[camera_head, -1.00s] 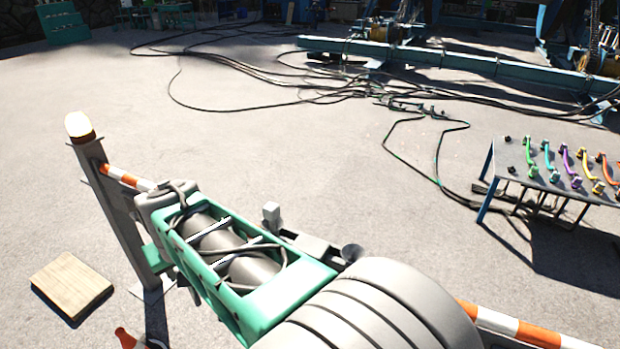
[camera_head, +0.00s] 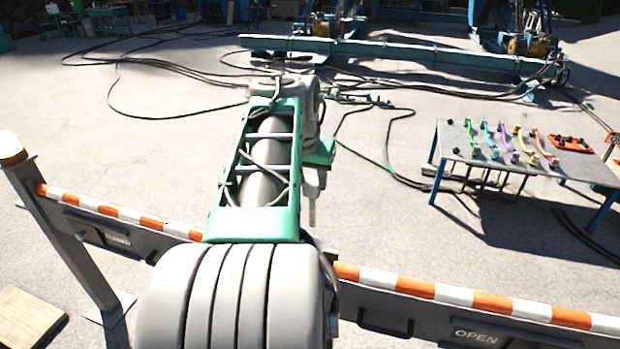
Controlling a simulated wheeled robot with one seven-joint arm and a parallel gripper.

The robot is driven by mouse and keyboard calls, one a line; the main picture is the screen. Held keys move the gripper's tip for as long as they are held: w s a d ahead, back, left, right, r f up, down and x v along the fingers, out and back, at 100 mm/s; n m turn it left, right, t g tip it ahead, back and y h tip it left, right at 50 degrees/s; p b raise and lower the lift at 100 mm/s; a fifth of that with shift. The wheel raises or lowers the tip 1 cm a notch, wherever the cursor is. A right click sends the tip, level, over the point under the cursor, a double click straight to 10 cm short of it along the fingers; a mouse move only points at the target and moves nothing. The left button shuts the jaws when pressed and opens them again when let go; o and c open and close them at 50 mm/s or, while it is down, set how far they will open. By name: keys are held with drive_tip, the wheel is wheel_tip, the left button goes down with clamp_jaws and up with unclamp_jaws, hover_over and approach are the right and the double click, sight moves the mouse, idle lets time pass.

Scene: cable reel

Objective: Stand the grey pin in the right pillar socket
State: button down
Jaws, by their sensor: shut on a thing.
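My arm rises through the middle of the view, and its raised end folds back down behind the green link. A narrow grey part of my arm hangs just right of that link, but I can make out no jaws on it. The grey pin is not visible. One grey post (camera_head: 62,235) with a pale lamp on top stands at the left, at the end of the orange-and-white striped barrier. No right pillar and no socket can be made out in this view.
The striped barrier (camera_head: 475,301) crosses the front, with an "OPEN" sign at right. A table (camera_head: 493,173) with several coloured handles stands at right. A wooden board (camera_head: 25,318) lies at lower left. Black cables (camera_head: 388,150) cross the floor; open floor lies beyond the barrier.

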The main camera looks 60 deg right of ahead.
sight(311, 220)
drive_tip(key=shift+f+b, duration=4.75)
drive_tip(key=shift+f, duration=1.4)
drive_tip(key=c, duration=0.8)
unclamp_jaws()
drive_tip(key=shift+r, duration=0.1)
drive_tip(key=v, duration=0.7)
drive_tip(key=shift+a+r, duration=0.15)
drive_tip(key=shift+r, duration=0.2)
